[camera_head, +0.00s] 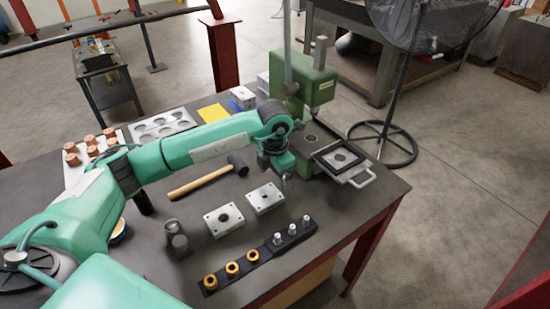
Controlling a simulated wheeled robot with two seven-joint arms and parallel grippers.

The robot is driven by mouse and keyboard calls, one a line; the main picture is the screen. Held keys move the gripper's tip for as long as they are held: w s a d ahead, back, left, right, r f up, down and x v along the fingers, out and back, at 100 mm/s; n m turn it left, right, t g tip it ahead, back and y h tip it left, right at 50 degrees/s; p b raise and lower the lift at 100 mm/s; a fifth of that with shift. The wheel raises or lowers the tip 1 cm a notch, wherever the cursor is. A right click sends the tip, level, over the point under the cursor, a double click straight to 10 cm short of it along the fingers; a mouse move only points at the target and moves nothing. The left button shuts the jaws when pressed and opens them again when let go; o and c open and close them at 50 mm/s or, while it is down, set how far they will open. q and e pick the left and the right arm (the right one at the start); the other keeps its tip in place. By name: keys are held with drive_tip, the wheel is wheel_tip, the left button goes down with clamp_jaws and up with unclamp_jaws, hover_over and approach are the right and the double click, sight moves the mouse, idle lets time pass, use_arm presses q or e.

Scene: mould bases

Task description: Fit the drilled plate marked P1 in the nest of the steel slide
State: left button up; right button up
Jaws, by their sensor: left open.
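Two light grey drilled plates lie on the dark bench, a nearer one (223,219) and a farther one (265,198). Each has a round centre hole and corner holes. I cannot read any mark, so I cannot tell which is P1. The steel slide (372,179), with a handle at its right end, sits at the foot of the green press. Its dark-framed nest shows a round hole and no plate. My left gripper (285,186) is open and empty, pointing down just beyond the farther plate's right side; its fingers are small and partly hidden. My right gripper is out of view.
The green press (305,86) stands behind my left wrist. A mallet (208,177) lies left of the plates. A dark strip with orange bushings (232,268) and silver pins (278,239) lies in front. A grey tray (163,124) stands farther back.

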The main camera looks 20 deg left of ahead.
sight(275, 191)
use_arm(q)
wheel_tip(275, 191, down, 4)
drive_tip(key=shift+s+r+p, duration=0.1)
drive_tip(key=shift+p, duration=0.3)
drive_tip(key=shift+f, duration=0.5)
drive_tip(key=c, duration=1.3)
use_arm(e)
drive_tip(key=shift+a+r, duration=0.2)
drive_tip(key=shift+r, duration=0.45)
use_arm(q)
drive_tip(key=shift+r, duration=0.15)
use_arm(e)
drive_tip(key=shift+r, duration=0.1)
use_arm(q)
drive_tip(key=shift+r+p, duration=0.3)
drive_tip(key=shift+r, duration=0.55)
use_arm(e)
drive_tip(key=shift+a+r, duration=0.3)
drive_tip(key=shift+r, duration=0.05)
